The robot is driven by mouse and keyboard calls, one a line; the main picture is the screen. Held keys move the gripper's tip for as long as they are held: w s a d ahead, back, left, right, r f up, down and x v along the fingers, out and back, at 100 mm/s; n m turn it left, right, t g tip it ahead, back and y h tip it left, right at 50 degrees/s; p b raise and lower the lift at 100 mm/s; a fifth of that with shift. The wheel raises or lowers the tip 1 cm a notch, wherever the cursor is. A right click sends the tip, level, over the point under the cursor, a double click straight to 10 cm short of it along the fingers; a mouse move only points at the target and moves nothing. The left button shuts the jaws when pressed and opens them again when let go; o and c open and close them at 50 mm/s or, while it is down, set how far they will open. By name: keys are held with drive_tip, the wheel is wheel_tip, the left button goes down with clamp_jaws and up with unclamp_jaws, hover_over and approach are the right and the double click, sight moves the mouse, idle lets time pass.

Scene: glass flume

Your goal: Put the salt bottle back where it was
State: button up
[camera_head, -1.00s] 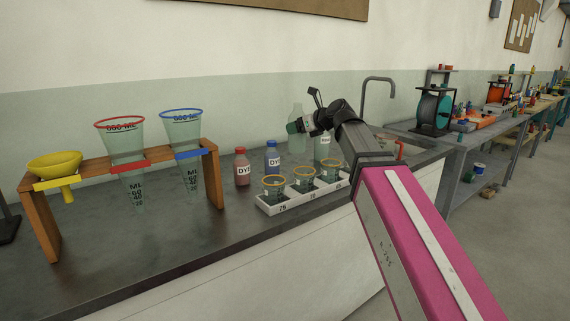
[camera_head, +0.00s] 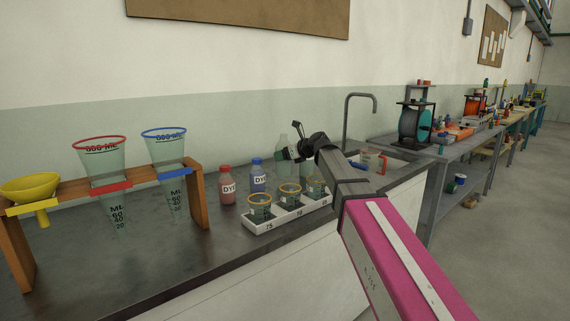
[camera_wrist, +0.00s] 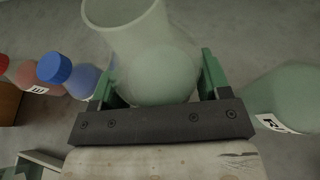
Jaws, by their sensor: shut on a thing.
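A clear greenish glass bottle (camera_head: 282,143) is upright in my gripper (camera_head: 290,153), above the back of the dark bench. In the wrist view my gripper (camera_wrist: 158,92) has its green fingers on both sides of the bottle (camera_wrist: 150,55). No label shows on the held bottle, and I cannot tell if its base touches the bench. A second greenish bottle (camera_wrist: 285,97) with a partly visible label stands to the right in the wrist view. In the head view it (camera_head: 307,175) is partly hidden behind my arm.
Red (camera_head: 227,186) and blue (camera_head: 258,178) dye bottles stand left of the gripper. A white tray (camera_head: 262,226) with three beakers is in front. A wooden rack (camera_head: 197,195) with cones and a yellow funnel is at left. A tap (camera_head: 347,115) and sink are at right.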

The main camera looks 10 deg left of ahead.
sight(285, 162)
drive_tip(key=shift+f, duration=1.75)
drive_tip(key=shift+f, duration=0.15)
drive_tip(key=o, duration=1)
drive_tip(key=shift+c, duration=0.2)
drive_tip(key=v, duration=1.2)
